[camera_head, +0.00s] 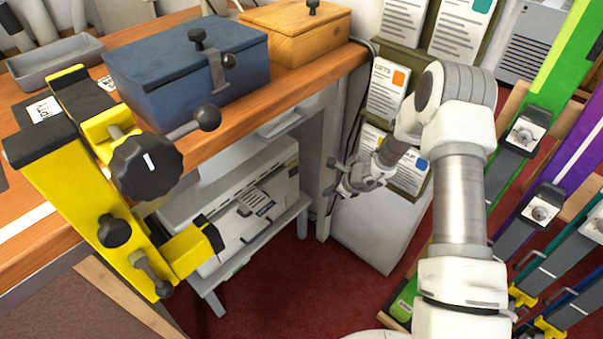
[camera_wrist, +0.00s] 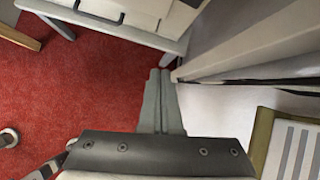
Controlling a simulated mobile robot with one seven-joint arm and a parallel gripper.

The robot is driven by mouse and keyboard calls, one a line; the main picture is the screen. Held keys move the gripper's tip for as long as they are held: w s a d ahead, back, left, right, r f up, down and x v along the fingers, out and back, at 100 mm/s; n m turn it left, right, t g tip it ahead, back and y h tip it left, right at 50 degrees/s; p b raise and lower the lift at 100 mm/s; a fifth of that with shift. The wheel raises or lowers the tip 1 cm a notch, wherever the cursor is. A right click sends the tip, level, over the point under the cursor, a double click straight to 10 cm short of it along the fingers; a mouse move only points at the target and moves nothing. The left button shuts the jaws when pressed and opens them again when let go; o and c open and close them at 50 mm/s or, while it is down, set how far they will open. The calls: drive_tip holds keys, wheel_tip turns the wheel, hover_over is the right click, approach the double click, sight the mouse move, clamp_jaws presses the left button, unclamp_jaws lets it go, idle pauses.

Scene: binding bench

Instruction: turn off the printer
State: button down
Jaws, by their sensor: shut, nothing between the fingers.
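The printer (camera_head: 285,165) is a cream-white box on a low grey stand under the bench, with a printed sheet at its front. The yellow clamp and the bench hide part of it. I cannot make out a power switch. My gripper (camera_head: 336,178) is just right of the printer, near the bench leg, apart from the printer. In the wrist view, my gripper (camera_wrist: 160,74) has its two grey fingers together and empty. Part of a white body, likely the printer (camera_wrist: 150,9), shows at the top edge, beyond the fingertips.
A yellow clamp (camera_head: 62,170) with black knobs overhangs the bench's front. A blue box (camera_head: 190,80) and a wooden box (camera_head: 295,35) stand on the bench (camera_head: 330,72). Paper holders hang behind my gripper. Colored clamps stand at right. The red floor (camera_head: 290,290) is open in front.

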sight(294, 172)
drive_tip(key=w+r+m+t, duration=0.1)
drive_tip(key=m, duration=0.1)
drive_tip(key=w+a+r+m, duration=0.1)
drive_tip(key=w+m, duration=0.1)
drive_tip(key=shift+w+r+t+y, duration=0.15)
drive_tip(key=shift+r+t+y, duration=0.15)
drive_tip(key=shift+t+y, duration=0.1)
drive_tip(key=w+a+r+b+x, duration=0.1)
drive_tip(key=r+b+x, duration=0.1)
drive_tip(key=x, duration=1.1)
drive_tip(key=shift+b, duration=0.7)
drive_tip(key=shift+w+a, duration=0.15)
drive_tip(key=shift+a, duration=0.05)
